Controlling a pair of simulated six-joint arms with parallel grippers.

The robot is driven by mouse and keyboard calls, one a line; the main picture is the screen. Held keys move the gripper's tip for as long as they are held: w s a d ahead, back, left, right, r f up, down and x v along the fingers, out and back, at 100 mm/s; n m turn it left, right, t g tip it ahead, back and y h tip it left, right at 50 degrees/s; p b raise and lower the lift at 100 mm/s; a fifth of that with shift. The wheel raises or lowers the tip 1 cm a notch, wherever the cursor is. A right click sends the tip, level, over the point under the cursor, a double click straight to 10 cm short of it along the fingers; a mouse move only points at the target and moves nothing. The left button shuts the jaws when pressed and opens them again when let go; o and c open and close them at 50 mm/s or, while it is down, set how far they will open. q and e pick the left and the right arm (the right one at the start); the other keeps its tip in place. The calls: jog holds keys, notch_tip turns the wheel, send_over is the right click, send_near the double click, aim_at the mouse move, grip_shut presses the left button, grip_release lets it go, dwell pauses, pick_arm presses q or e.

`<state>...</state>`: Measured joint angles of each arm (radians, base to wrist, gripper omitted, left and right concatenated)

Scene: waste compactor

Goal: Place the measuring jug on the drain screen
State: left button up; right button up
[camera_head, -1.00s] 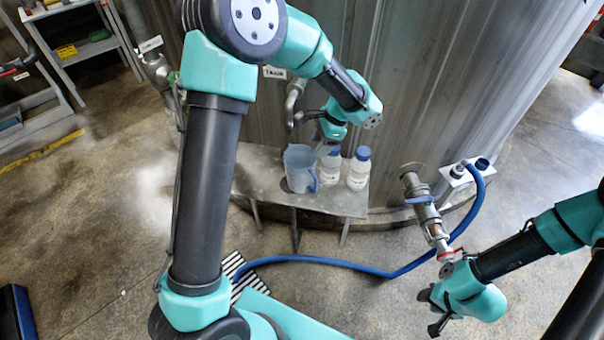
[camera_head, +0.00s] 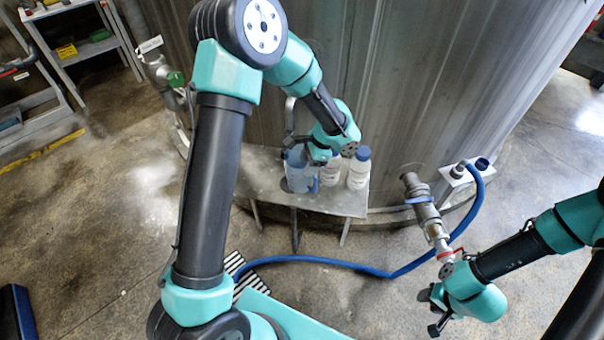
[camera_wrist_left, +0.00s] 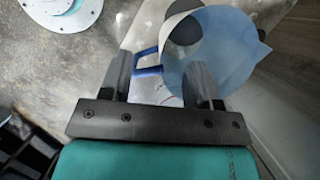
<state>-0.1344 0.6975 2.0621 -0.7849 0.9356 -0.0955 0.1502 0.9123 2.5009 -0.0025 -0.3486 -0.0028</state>
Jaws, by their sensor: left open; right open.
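The measuring jug (camera_head: 297,182), translucent with a blue handle, stands on the metal shelf (camera_head: 262,176) by the tank. In the left wrist view the jug (camera_wrist_left: 232,52) is in front of the fingers, and its blue handle (camera_wrist_left: 148,70) shows between them. My left gripper (camera_wrist_left: 160,72) is open; in the head view it (camera_head: 300,146) is over the jug and hides part of it. A dark round patch shows at the jug's left foot, possibly the drain screen; I cannot tell for sure. My right gripper (camera_head: 430,312) is open and empty at lower right, away from the shelf.
Two white bottles with blue caps, one (camera_head: 331,170) partly hidden and one (camera_head: 359,170) clear, stand right of the jug. The tank wall (camera_head: 400,90) rises behind. A valve pipe (camera_head: 425,212) and blue hose (camera_head: 350,266) lie to the right and front.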

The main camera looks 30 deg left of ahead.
pick_arm(q)
jog(key=x, duration=0.4)
jog(key=shift+f, duration=0.45)
jog(key=shift+w, duration=0.1)
jog(key=shift+c, duration=0.3)
grip_shut()
